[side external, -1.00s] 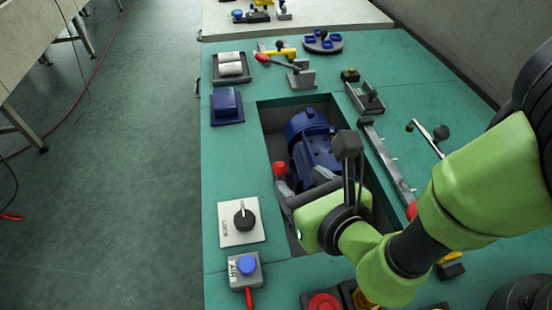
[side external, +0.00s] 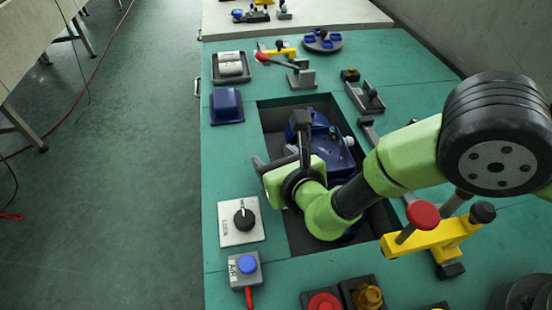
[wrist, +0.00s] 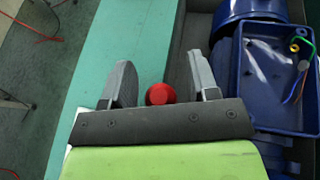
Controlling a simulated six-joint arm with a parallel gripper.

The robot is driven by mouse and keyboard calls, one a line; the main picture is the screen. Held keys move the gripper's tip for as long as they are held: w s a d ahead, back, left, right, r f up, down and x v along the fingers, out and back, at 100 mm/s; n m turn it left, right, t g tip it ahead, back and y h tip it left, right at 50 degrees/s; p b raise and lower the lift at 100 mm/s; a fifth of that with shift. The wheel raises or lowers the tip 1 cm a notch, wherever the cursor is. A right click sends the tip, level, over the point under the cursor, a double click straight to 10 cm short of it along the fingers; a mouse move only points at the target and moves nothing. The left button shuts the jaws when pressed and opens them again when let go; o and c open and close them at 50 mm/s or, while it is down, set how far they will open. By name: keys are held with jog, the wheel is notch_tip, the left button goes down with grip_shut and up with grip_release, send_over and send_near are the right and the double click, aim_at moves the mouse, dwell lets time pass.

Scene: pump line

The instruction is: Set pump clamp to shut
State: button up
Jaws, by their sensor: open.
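The blue pump (side external: 325,137) sits in a recess in the green bench, partly hidden behind my arm. Its open blue box with coloured wires shows at the right of the wrist view (wrist: 268,88). A red knob (wrist: 160,94), which looks like the end of the pump clamp's handle, lies between my two fingers in the wrist view. The handle below it is hidden, and the knob is hidden in the side view. My gripper (wrist: 162,78) is open, with a finger on each side of the knob and a visible gap to each. In the side view my gripper (side external: 259,163) is at the recess's left edge.
A selector dial plate (side external: 240,221) and a blue button box (side external: 246,268) are at the front left. A blue block (side external: 226,105) stands behind; green bench beside it is clear.

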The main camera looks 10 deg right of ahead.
grip_shut()
jog(key=shift+d, duration=1.8)
grip_release()
